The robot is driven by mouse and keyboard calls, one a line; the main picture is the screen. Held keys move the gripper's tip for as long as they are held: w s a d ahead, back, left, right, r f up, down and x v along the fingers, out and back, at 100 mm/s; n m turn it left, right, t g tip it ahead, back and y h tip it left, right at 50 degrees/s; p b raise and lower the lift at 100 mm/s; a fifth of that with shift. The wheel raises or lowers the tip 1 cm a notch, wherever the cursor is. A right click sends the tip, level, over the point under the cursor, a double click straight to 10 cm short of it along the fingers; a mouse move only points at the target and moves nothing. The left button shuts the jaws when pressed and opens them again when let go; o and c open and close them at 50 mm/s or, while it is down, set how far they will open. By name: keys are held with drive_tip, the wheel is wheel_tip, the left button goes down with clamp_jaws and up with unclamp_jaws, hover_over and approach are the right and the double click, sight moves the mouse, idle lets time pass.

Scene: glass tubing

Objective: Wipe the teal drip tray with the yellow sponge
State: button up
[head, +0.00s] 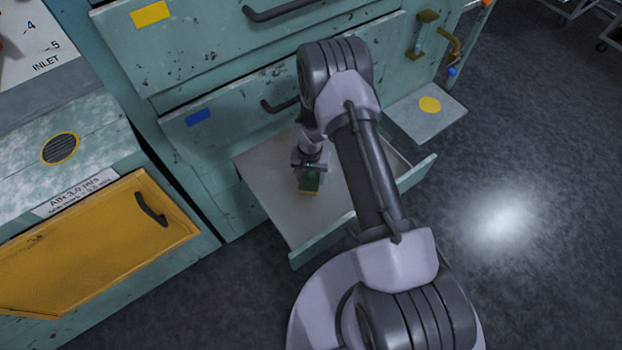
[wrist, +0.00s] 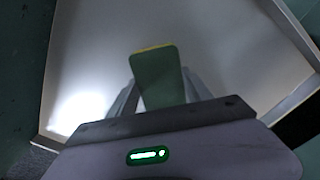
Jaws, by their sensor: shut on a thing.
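My gripper (head: 310,168) reaches down into an open teal drawer (head: 325,235) and is shut on a block-shaped sponge (head: 309,184). The sponge looks mostly green with a yellow strip along one edge. In the wrist view the sponge (wrist: 157,78) stands out between the two grey fingers (wrist: 160,95), over the pale drawer floor. I cannot tell whether it touches that floor. A flat grey-teal ledge (head: 405,122) with a yellow disc (head: 430,104) lies below a brass tap (head: 449,45) at the right; I cannot tell if it is the drip tray.
The drawer's pale floor (head: 260,170) looks empty around the sponge. Shut drawers with dark handles (head: 285,10) rise behind it. A yellow panel (head: 95,245) with a handle is at the left. Open grey floor (head: 530,200) lies to the right.

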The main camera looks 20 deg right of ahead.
drive_tip(key=shift+d+r+p, duration=0.2)
drive_tip(key=shift+r+p, duration=0.2)
drive_tip(key=shift+r, duration=0.5)
drive_tip(key=shift+r+p, duration=1.15)
drive_tip(key=shift+r, duration=1.1)
